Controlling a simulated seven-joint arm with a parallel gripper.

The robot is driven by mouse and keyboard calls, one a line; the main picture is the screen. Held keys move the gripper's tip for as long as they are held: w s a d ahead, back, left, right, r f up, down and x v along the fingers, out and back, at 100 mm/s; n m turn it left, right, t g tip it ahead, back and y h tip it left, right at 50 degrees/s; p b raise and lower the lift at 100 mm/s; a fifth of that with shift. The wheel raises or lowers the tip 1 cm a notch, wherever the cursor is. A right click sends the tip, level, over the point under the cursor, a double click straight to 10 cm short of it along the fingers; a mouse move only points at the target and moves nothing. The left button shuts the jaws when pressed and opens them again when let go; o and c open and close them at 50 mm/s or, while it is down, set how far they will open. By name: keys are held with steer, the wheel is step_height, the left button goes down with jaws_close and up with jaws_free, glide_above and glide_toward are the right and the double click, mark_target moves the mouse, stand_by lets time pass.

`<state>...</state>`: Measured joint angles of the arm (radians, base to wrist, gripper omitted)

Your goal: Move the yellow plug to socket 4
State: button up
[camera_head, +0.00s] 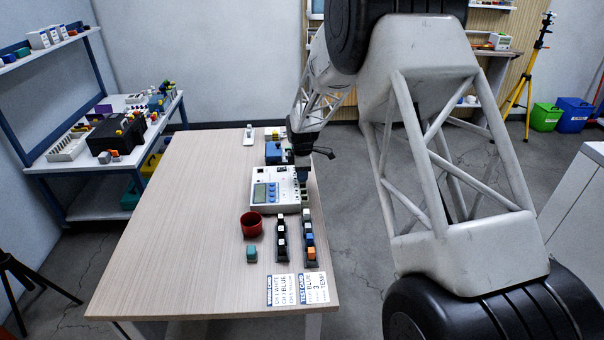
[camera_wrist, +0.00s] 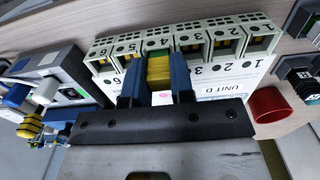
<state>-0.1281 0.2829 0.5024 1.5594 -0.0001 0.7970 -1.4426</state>
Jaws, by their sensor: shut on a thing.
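My gripper (camera_wrist: 158,85) is shut on the yellow plug (camera_wrist: 159,73), held between its blue fingers. In the wrist view the white socket unit (camera_wrist: 215,82), labelled UNIT D, has a row of sockets numbered 1 to 6 from right to left. The plug is in line with socket 4 (camera_wrist: 157,43), which shows a green part. The fingers hide the plug's join with the socket, so I cannot tell how deep it sits. In the head view my gripper (camera_head: 303,172) is at the right side of the white unit (camera_head: 262,178); the plug is not clear there.
A red cup (camera_head: 252,225) stands near the unit; it also shows in the wrist view (camera_wrist: 270,105). Two dark racks with coloured plugs (camera_head: 310,250) and a teal block (camera_head: 251,253) are nearer. Cards (camera_head: 280,290) lie at the front. The table's left side (camera_head: 180,220) is clear.

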steer(key=shift+f, duration=0.1)
steer(key=o, duration=1.1)
steer(key=shift+r, duration=0.2)
steer(key=shift+r, duration=3.35)
